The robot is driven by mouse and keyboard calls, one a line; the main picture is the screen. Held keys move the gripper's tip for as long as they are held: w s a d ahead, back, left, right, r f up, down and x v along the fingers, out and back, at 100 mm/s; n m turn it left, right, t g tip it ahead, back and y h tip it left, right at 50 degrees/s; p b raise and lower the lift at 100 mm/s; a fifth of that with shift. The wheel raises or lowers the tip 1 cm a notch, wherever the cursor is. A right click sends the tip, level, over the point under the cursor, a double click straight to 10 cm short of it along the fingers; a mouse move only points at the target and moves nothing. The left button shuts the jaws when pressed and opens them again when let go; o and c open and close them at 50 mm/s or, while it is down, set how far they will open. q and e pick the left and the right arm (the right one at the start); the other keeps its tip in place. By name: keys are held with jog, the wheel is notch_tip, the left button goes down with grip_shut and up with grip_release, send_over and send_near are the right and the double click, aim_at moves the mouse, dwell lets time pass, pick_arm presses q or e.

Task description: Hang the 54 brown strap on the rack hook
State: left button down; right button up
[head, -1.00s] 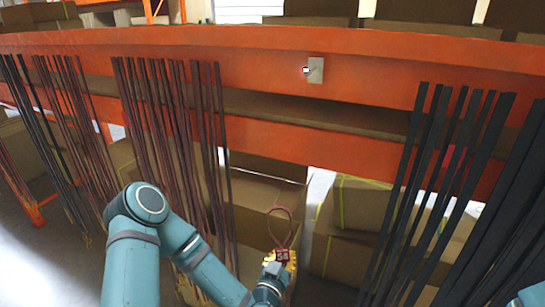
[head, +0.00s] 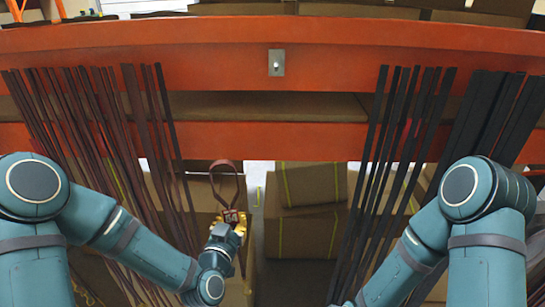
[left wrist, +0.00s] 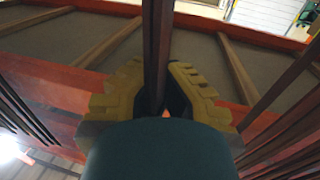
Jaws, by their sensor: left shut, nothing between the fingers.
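The brown strap (head: 240,183) rises as an upright loop at my left gripper (head: 231,222) in the head view. A red tag reading 54 (head: 229,215) shows at the yellow fingertips. The left gripper is shut. In the left wrist view the strap (left wrist: 157,50) runs up between the yellow finger pads (left wrist: 160,95), but a firm hold on it cannot be made out. The rack hook, on a small grey plate (head: 277,63) on the orange beam, is bare, above and right of the loop. My right gripper is below the picture; only its arm shows.
Dark brown straps (head: 105,140) hang in a bunch left of the loop. Black straps (head: 400,150) hang to the right. Cardboard boxes (head: 310,215) stand below and behind. The beam front (head: 220,65) around the hook plate is clear.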

pick_arm(q)
jog(key=s+d+r+m+h+p, duration=0.1)
jog(key=s+d+r, duration=0.25)
jog(key=r, duration=0.45)
jog(key=s+d+r+m+g+h+p, duration=0.1)
jog(key=s+d+r, duration=0.1)
jog(key=d+r, duration=0.35)
jog(key=s+d+r+m+h+p, duration=0.1)
jog(key=s+d+r+h, duration=0.15)
jog(key=r, duration=0.65)
jog(key=shift+y, duration=0.45)
jog(key=shift+w+a+f+p, duration=0.15)
jog(key=shift+w+f, duration=0.2)
jog(key=shift+w, duration=1.35)
jog(key=shift+w+a+f+p, duration=0.15)
jog(key=shift+w+f, duration=0.15)
jog(key=shift+w, duration=1.4)
jog(key=shift+w+a+f+p, duration=0.15)
jog(key=shift+w+f, duration=0.2)
jog(key=shift+w, duration=1.35)
jog(key=shift+w+f+b, duration=0.1)
jog(key=shift+f+b, duration=0.1)
jog(key=shift+b, duration=0.45)
